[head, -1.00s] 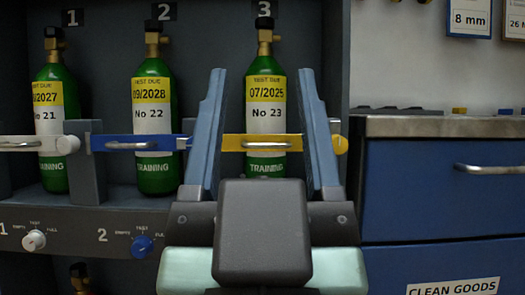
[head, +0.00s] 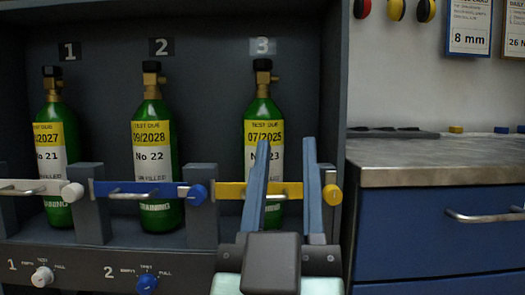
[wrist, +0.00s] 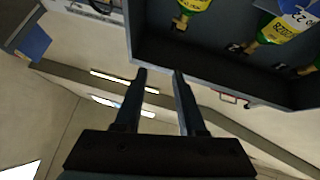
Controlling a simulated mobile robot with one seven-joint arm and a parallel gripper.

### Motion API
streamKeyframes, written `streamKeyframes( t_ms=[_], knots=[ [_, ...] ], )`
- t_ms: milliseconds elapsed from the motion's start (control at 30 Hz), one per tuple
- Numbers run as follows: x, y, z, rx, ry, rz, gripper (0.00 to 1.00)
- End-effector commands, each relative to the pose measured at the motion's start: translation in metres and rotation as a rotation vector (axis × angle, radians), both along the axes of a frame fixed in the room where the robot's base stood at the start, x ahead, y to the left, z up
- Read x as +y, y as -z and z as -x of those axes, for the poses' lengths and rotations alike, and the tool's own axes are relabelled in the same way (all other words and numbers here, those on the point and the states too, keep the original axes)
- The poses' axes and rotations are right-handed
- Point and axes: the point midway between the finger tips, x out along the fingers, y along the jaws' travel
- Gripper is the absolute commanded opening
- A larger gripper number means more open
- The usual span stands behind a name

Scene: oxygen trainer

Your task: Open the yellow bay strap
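The yellow bay strap (head: 232,191) runs across the front of bay 3, with a metal bar handle near its middle and a round yellow knob (head: 332,194) at its right end. Behind it stands the green cylinder No 23 (head: 263,128). My gripper (head: 288,145) is in front of the strap in the head view, its blue fingers apart and hiding part of strap and cylinder. The gripper also shows in the wrist view (wrist: 159,72), with nothing between its fingers. Whether a finger touches the strap I cannot tell.
A blue strap (head: 120,189) crosses bay 2 and a white strap (head: 18,187) crosses bay 1, each before a green cylinder. Grey posts divide the bays. A blue cabinet with a metal counter (head: 430,172) stands at the right.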

Motion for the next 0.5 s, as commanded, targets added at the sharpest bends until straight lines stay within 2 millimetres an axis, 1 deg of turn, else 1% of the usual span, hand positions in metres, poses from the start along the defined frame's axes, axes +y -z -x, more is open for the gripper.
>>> streamKeyframes(
  t_ms=[33, 300, 500],
  knots=[
    [-0.003, -0.018, -0.010, 0.035, 0.033, 0.019, 0.39],
    [-0.017, -0.025, -0.042, 0.179, 0.199, 0.154, 0.39],
    [-0.023, -0.026, -0.058, 0.286, 0.297, 0.283, 0.39]
  ],
)
